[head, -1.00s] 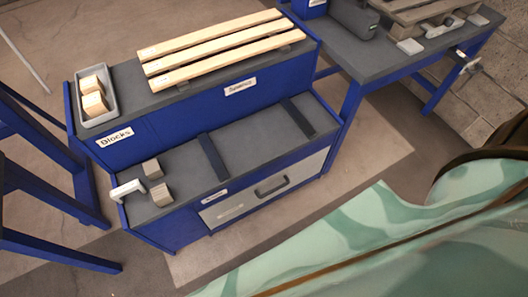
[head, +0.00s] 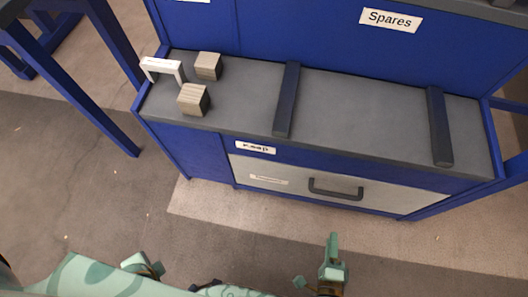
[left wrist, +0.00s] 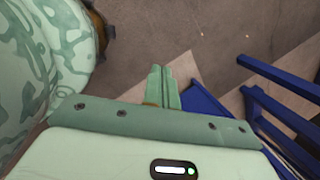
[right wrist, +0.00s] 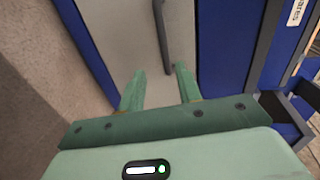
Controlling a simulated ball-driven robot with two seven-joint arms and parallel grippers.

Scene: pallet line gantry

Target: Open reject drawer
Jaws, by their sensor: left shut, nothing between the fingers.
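The reject drawer (head: 400,197) is a light grey front panel low in the blue bench, and it looks flush and shut. Its dark bar handle (head: 336,190) stands out at the middle and also shows in the right wrist view (right wrist: 163,38). My right gripper (head: 317,262) is open and empty, apart from the handle. In the right wrist view its fingertips (right wrist: 159,70) point at the panel, with the handle beyond the gap between them. My left gripper (head: 146,264) is low at the left, shut and empty; its fingers meet in the left wrist view (left wrist: 162,70).
The grey bench top (head: 235,95) carries two wooden blocks (head: 194,99) (head: 208,66), a white bracket (head: 162,69) and two dark strips (head: 287,100) (head: 439,127). A blue stand (head: 100,80) is at the left. The floor before the drawer is clear.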

